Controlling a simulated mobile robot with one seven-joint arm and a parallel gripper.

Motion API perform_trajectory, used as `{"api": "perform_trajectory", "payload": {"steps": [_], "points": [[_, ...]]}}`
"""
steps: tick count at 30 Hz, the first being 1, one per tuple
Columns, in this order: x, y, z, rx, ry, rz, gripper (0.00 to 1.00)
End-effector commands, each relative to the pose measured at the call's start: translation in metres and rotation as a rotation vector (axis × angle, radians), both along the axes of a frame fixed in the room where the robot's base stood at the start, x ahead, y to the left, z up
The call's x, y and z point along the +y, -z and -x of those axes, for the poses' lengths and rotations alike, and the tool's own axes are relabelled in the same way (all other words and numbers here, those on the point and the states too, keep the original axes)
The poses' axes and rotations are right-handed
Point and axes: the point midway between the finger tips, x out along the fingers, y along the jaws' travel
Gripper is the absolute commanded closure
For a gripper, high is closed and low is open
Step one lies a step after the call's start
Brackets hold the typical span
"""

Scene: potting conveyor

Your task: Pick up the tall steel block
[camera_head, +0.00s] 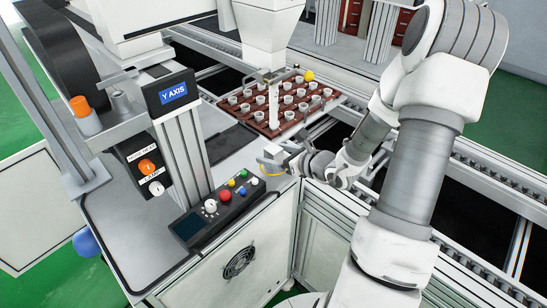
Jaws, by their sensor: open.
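A small pale grey block-like shape (273,151) shows at the machine top's right edge, right at the tip of my gripper; I take it for the steel block, but its height and lower part are hidden. My gripper (269,162) reaches in from the right, pointing left, with its jaws open around or just beside this shape. Whether the fingers touch it cannot be told at this size.
A brown tray (247,115) of several white pots lies behind my gripper, with a yellow ball (308,76) near its back corner. A control panel (220,212) with coloured buttons is front left. The Y AXIS column (190,140) stands left. Grey worktop lies between.

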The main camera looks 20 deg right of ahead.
Motion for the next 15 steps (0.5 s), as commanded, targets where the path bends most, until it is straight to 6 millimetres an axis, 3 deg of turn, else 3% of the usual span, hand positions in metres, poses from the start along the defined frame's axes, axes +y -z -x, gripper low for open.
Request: {"api": "perform_trajectory", "payload": {"steps": [6, 15], "points": [[0.011, 0.009, -0.027, 0.000, -0.001, -0.002, 0.15], [0.012, 0.010, -0.030, 0.000, 0.000, 0.000, 0.17]]}}
